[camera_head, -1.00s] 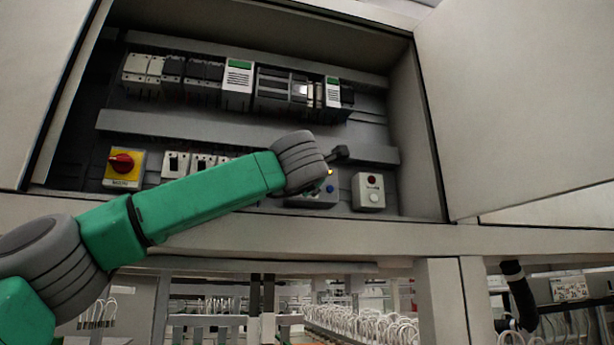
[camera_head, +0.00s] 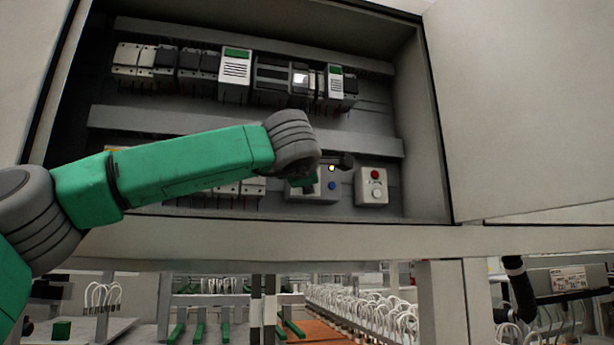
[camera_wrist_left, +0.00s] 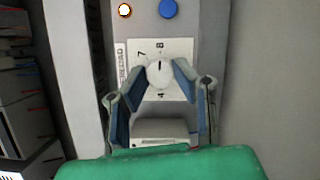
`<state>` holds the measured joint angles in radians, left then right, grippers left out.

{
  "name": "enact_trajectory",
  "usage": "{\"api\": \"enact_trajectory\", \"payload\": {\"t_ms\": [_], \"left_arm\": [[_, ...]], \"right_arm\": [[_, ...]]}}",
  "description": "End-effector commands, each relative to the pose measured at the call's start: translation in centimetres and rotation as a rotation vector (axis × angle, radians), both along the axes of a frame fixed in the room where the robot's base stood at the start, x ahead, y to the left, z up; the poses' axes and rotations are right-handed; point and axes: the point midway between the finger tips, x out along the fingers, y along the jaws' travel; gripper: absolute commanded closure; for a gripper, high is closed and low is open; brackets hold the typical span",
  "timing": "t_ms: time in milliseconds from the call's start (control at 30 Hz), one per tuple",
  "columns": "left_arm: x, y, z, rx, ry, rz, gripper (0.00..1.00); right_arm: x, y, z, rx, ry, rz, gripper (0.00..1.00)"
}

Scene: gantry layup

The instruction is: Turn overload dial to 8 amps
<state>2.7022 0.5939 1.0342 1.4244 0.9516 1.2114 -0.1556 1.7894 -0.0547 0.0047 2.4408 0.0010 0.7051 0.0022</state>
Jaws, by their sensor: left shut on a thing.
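The overload dial (camera_wrist_left: 157,76) is a small round white knob on a white scale plate (camera_wrist_left: 176,92) in the left wrist view. The numbers 7, 8 and 4 are readable around it. A dark mark on the knob points up, close to the 8. My left gripper (camera_wrist_left: 160,70) has its two blue-padded fingers shut on the knob from either side. In the head view the left gripper (camera_head: 302,184) is at the grey control box (camera_head: 318,193), mostly behind my wrist, and the dial is hidden there. My right gripper is in neither view.
A lit yellow lamp (camera_wrist_left: 124,10) and a blue button (camera_wrist_left: 168,9) sit just above the dial. A box with a red button (camera_head: 375,174) is to the right. Breakers and modules (camera_head: 235,72) line the rail above. The cabinet door (camera_head: 520,110) stands open at right.

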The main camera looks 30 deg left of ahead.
Motion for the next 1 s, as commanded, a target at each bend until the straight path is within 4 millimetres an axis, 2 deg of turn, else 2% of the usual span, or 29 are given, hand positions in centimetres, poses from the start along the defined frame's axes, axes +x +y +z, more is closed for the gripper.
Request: {"api": "enact_trajectory", "payload": {"t_ms": [333,367,400,867,1000], "left_arm": [[0.2,0.0,-0.5,0.001,0.011,-0.001,1.00],[0.2,0.0,-0.5,0.001,0.011,-0.001,0.69],[0.2,-0.1,-0.5,0.001,0.011,-0.001,0.56],[-0.2,-0.1,-0.1,0.001,0.002,0.000,0.56],[-1.2,-0.6,0.0,0.001,0.001,-0.002,0.56]], "right_arm": [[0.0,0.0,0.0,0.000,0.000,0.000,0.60],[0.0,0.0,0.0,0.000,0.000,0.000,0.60],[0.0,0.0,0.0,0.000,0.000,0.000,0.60],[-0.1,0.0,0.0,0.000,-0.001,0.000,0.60],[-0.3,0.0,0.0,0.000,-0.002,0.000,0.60]]}}
